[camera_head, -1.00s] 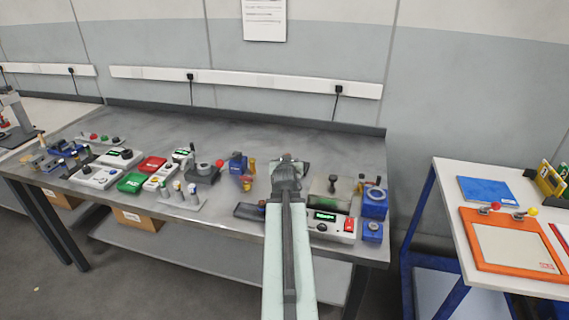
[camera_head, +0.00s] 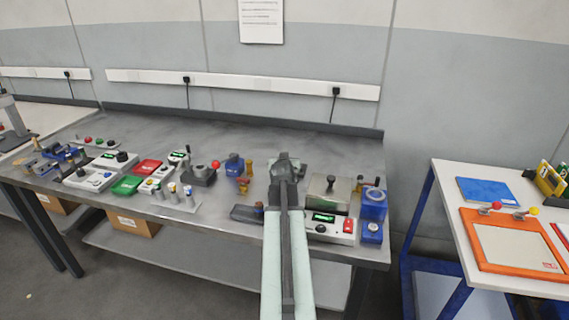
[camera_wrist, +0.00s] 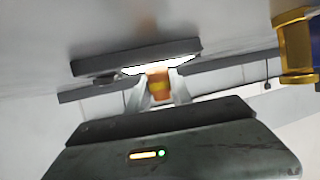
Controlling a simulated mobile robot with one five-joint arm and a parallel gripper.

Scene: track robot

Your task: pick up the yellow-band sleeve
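In the wrist view, which looks upside down, a copper-orange sleeve with a yellow band (camera_wrist: 159,86) shows between the two pale fingers of my gripper (camera_wrist: 160,90). Its far end meets a bright patch by a dark flat plate (camera_wrist: 137,57). A finger lies close on each side; contact is not clear. In the head view my gripper (camera_head: 285,172) is over the right half of the bench, and my arm hides its fingertips and this sleeve. A small stand (camera_head: 175,203) to the left holds several upright sleeves with coloured bands.
Left of my gripper are a blue device (camera_head: 234,166) and a dark tray (camera_head: 246,214). To the right stand a white box with a green display (camera_head: 325,226) and blue blocks (camera_head: 373,205). The bench's back strip is clear. A side table (camera_head: 450,205) stands right.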

